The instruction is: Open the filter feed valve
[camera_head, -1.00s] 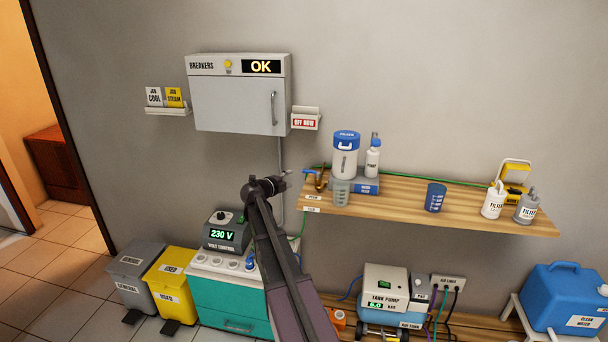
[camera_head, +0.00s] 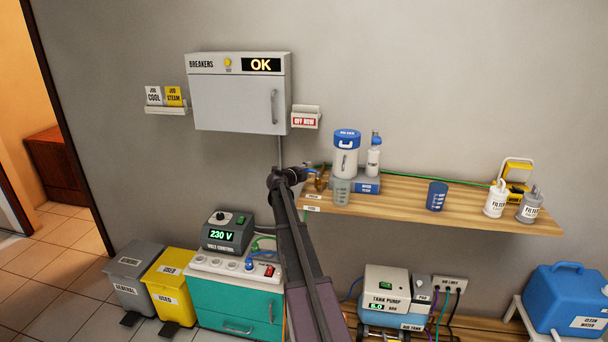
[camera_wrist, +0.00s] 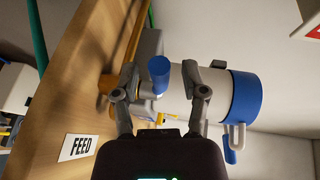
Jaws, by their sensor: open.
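The filter feed valve shows in the wrist view as a blue handle (camera_wrist: 159,72) on a brass-coloured fitting, near a FEED label (camera_wrist: 77,147) on the shelf edge. My gripper (camera_wrist: 160,76) is open, with one finger on each side of the blue handle; I cannot tell whether either finger touches it. In the head view my gripper (camera_head: 300,174) is at the shelf's left end, beside the brass fitting (camera_head: 320,180), and partly covers the valve. The white filter jug with a blue lid (camera_head: 346,152) stands just right of it, and its blue lid shows in the wrist view (camera_wrist: 245,97).
The wooden shelf (camera_head: 475,212) carries a white bottle (camera_head: 374,160), a blue cup (camera_head: 436,196) and two filter bottles (camera_head: 495,200). A green hose runs along its back. The breaker box (camera_head: 240,100) hangs above left. The tank pump (camera_head: 388,290) stands below.

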